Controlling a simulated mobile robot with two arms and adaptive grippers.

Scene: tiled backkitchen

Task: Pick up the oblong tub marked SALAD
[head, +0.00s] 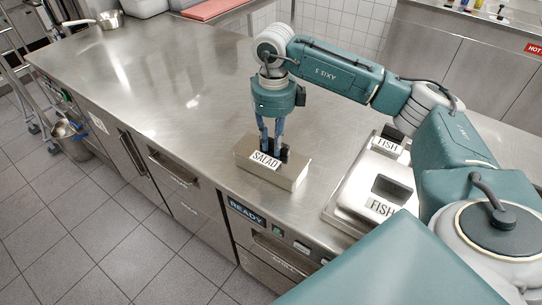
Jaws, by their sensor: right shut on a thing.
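The oblong tub marked SALAD (287,179) is a tan-grey box with a white label on its near side. It is at the counter's front part, just left of the fish-marked station. My right gripper (271,151) points straight down at the tub and is shut on it, its dark fingertips at the tub's middle behind the label. The fingertips are partly hidden by the label. I cannot tell whether the tub rests on the counter or is slightly raised. My left gripper is not in view.
The steel counter (150,90) is clear to the left. A pan (108,20) and a red board (208,9) are at the back.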

